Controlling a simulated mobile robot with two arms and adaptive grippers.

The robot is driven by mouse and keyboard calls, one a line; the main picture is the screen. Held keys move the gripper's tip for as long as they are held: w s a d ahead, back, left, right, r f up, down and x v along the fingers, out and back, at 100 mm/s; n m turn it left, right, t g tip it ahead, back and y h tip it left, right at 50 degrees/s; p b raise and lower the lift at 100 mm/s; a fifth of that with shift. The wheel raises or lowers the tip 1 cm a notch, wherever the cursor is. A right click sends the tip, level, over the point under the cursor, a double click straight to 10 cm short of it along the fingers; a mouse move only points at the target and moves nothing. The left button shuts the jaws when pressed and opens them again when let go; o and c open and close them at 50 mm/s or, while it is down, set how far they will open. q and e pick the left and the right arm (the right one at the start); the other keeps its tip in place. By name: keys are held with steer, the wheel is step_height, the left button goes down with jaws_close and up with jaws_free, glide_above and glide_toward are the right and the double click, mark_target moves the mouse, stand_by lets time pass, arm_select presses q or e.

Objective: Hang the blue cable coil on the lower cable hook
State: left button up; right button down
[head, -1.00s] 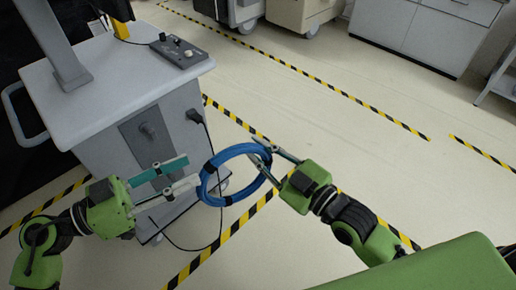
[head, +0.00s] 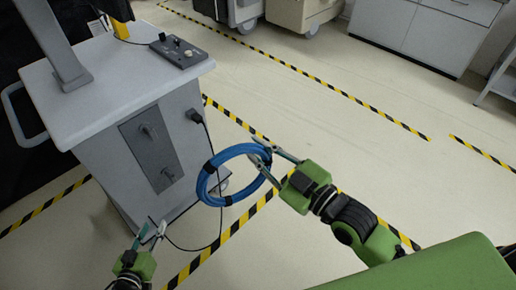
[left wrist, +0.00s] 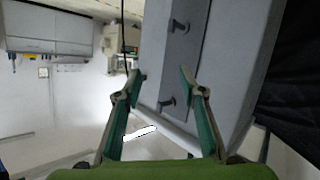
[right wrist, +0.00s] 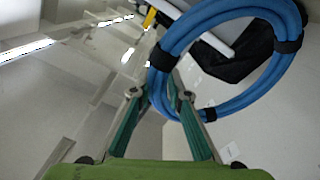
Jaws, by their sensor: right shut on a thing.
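The blue cable coil (head: 210,178) with black bands is held upright in the air, right of the cart's hook plate and apart from it. My right gripper (head: 264,152) is shut on the coil's right side; the coil (right wrist: 285,75) also fills the upper right wrist view. The upper hook (head: 149,130) and lower cable hook (head: 168,173) sit on a dark plate on the cart's side, both bare. My left gripper (head: 150,230) is open and empty, low in front of the cart. Two hooks show ahead of its fingers (left wrist: 163,74) in the left wrist view.
The grey cart (head: 95,85) carries a control box (head: 180,52) on top. A black cable hangs from a plug (head: 195,117) at its side down to the floor, close to the coil. The floor to the right is clear, with yellow-black tape.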

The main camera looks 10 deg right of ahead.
arm_select(q)
steer(key=s+a+f+g+y, duration=0.25)
steer(key=s+f+g, duration=0.35)
steer(key=s+f, duration=1.4)
steer(key=s+d+f+m+g, duration=0.1)
steer(key=s+f+g, duration=0.2)
steer(key=s, duration=0.8)
steer(key=s+d+f+g+y, duration=0.1)
steer(key=s+f+g, duration=0.2)
steer(key=s+f, duration=0.3)
steer(key=s, duration=0.4)
steer(key=shift+s+d+f+m+g, duration=0.25)
steer(key=shift+s+d+m+g, duration=0.05)
steer(key=shift+s+d+m, duration=0.1)
